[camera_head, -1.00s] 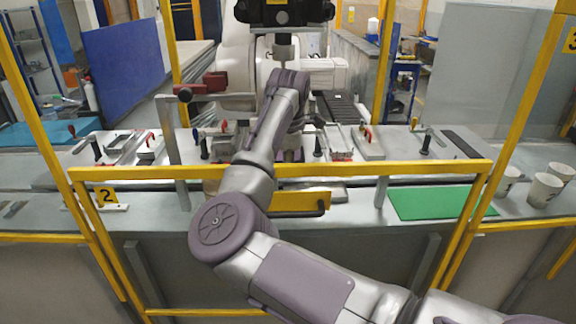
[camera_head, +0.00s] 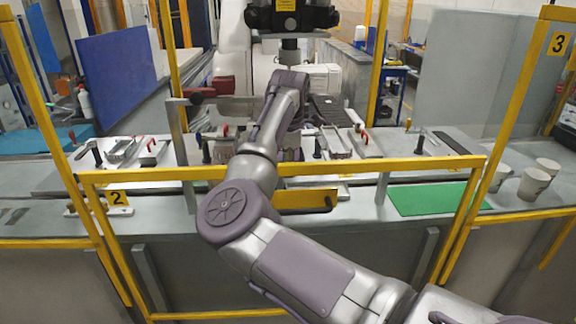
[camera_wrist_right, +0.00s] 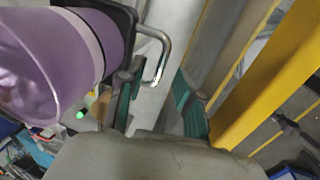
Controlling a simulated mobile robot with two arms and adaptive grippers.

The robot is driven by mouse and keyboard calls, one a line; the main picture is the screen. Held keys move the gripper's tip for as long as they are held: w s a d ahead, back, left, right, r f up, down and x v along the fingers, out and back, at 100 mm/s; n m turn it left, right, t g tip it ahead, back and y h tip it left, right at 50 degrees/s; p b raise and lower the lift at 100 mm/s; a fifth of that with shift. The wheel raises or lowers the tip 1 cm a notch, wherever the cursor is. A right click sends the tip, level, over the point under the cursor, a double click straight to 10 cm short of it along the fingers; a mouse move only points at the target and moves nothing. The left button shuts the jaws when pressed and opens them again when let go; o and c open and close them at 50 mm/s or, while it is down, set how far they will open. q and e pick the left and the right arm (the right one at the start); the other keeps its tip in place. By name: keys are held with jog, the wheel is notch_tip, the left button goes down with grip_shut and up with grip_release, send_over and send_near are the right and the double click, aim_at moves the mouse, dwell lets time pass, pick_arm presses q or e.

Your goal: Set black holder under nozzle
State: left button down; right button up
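The black machine head (camera_head: 290,16) hangs at the top centre of the head view. I cannot pick out the black holder for certain in either view. My left gripper is not in view.
A yellow rail (camera_head: 400,164) crosses in front of the grey bench, under my arm. Several clamps stand along the bench. A yellow post (camera_wrist_right: 265,75) is close beside the right gripper.

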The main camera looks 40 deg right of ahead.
notch_tip(320, 180, up, 11)
jog(key=s, duration=0.2)
jog(key=shift+a, duration=0.35)
